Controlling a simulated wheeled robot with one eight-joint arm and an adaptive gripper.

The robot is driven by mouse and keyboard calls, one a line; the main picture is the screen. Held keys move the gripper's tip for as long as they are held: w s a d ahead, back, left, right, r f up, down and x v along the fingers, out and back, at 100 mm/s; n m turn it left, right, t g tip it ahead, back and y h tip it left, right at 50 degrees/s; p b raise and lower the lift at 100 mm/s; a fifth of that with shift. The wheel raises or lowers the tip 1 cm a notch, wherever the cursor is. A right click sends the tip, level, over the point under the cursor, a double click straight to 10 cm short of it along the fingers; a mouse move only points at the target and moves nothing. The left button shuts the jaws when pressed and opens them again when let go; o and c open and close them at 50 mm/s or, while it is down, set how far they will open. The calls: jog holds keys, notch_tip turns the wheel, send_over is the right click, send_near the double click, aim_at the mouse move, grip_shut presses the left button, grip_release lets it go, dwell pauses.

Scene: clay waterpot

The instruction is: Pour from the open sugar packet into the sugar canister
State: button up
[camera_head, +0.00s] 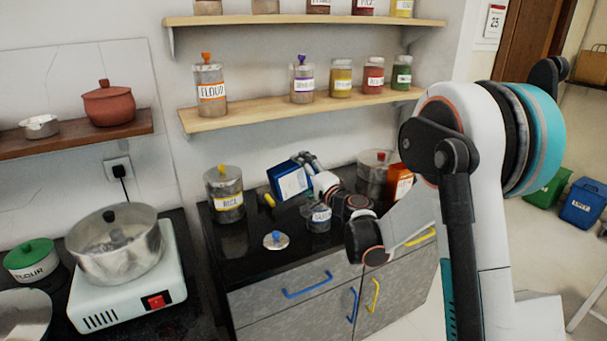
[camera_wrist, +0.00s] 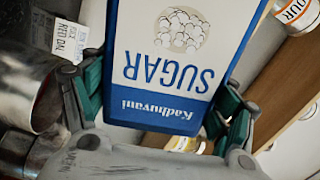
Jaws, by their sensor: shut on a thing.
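My gripper (camera_head: 308,161) is shut on the sugar packet (camera_head: 286,184), a blue and white box held tilted above the counter. In the wrist view the sugar packet (camera_wrist: 168,70) sits between the two fingers of my gripper (camera_wrist: 157,98), its SUGAR lettering upside down. The packet's opening is not visible, and no falling sugar can be made out. The sugar canister (camera_head: 318,222) stands upright on the counter, below and right of the packet. My arm hides part of its top, and its label is hard to read. A lid with a blue knob (camera_head: 276,241) lies on the counter left of it.
A steel rice canister (camera_head: 224,197) stands left of the packet. Shelves with jars (camera_head: 290,114) hang above. A stove with a big pot (camera_head: 115,253) is at left.

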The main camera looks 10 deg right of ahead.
jog(key=shift+w+d+r+m, duration=0.15)
jog(key=shift+d+r+m, duration=0.25)
jog(key=shift+m, duration=0.65)
jog(key=shift+w+d+r+m, duration=0.15)
jog(key=shift+d+r+m, duration=0.2)
jog(key=shift+m, duration=0.7)
dwell(5.9)
